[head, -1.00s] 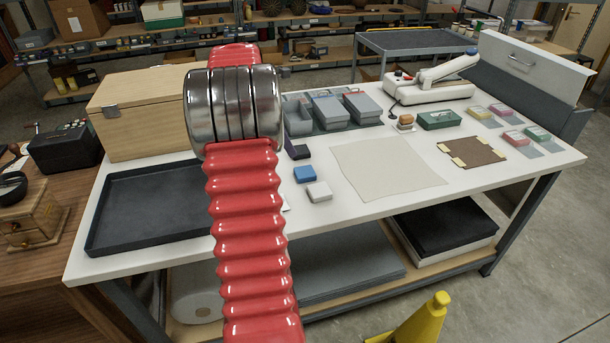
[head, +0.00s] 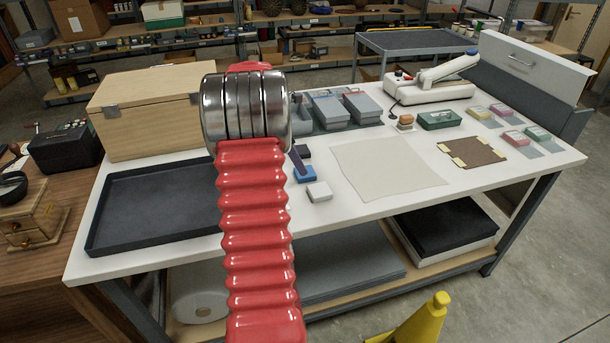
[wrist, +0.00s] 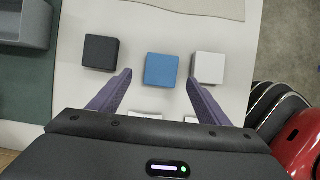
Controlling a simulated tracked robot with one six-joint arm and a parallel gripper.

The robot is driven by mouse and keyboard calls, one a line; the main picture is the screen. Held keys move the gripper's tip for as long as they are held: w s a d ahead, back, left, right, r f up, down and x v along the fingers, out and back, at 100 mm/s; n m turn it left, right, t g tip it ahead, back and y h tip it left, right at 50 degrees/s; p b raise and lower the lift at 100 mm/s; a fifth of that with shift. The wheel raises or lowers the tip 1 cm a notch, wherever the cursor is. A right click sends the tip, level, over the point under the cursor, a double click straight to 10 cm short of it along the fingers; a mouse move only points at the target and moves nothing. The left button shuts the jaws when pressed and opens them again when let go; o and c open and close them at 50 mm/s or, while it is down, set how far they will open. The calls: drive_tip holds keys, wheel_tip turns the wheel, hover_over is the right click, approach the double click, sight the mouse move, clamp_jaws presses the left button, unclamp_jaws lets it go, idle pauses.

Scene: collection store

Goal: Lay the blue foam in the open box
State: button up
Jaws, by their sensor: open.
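The blue foam (head: 306,175) is a small block on the white table, between a black block and a white block. In the wrist view the blue foam (wrist: 161,69) lies ahead of my open, empty gripper (wrist: 159,76), roughly centred between its purple fingers. The fingers look apart from it; their height above the table is hard to tell.
The black block (wrist: 99,52) and the white block (wrist: 208,67) flank the foam closely. Pale pieces (wrist: 146,114) are partly hidden by my gripper. Lidded grey boxes (head: 332,112) stand beside the open one. A beige sheet (head: 385,168) lies right; a dark tray (head: 150,215) lies left.

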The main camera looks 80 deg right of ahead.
drive_tip(key=x, duration=0.5)
drive_tip(key=shift+s, duration=0.1)
idle(0.4)
drive_tip(key=c, duration=1.2)
drive_tip(key=shift+r, duration=0.1)
drive_tip(key=shift+r, duration=0.1)
wheel_tip(320, 180, up, 10)
drive_tip(key=shift+a+f, duration=0.1)
drive_tip(key=shift+f, duration=0.05)
